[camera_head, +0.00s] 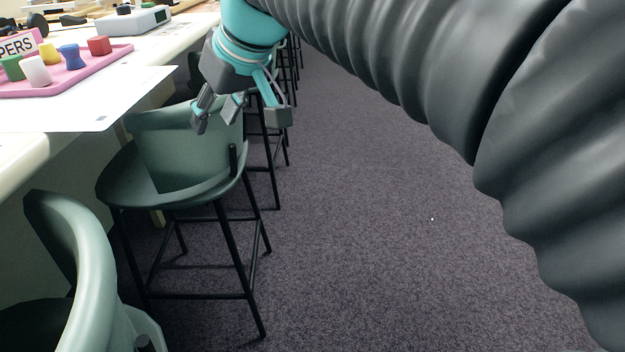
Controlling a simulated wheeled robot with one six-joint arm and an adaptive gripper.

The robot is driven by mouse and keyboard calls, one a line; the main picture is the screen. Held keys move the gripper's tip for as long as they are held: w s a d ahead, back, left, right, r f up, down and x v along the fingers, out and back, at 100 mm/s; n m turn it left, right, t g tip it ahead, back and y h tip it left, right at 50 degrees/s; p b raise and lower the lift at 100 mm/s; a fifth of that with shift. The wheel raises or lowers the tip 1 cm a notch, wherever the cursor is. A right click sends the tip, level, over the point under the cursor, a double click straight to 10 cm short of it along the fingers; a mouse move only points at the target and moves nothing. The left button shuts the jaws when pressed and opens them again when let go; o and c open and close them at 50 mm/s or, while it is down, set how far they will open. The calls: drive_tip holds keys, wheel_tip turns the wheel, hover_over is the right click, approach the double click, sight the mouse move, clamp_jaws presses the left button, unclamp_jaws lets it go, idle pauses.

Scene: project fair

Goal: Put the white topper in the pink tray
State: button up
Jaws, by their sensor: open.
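The white topper (36,71) is a small peg-like piece at the upper left. It appears to stand upright in the pink tray (100,64), near the tray's front edge. Green (12,67), yellow (50,53), blue (72,58) and red (99,46) toppers stand in the same tray. My gripper (240,115) is open and empty. It points down to the right of the tray, apart from it, and appears in front of a green chair.
The tray rests by a white sheet (120,92) on a long table. A pink sign (20,43), cut off by the frame, and a grey device (133,21) stand behind. Green high chairs (180,140) line the table edge. Open carpet (370,230) lies right.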

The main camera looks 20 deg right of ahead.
drive_tip(key=s+d+f+m+h, duration=0.2)
drive_tip(key=s+d+f, duration=0.3)
drive_tip(key=f, duration=0.5)
drive_tip(key=s+d+f+m+h, duration=0.2)
drive_tip(key=s+d+f, duration=0.3)
drive_tip(key=s+f, duration=0.5)
drive_tip(key=shift+d+m, duration=0.4)
drive_tip(key=shift+m, duration=0.1)
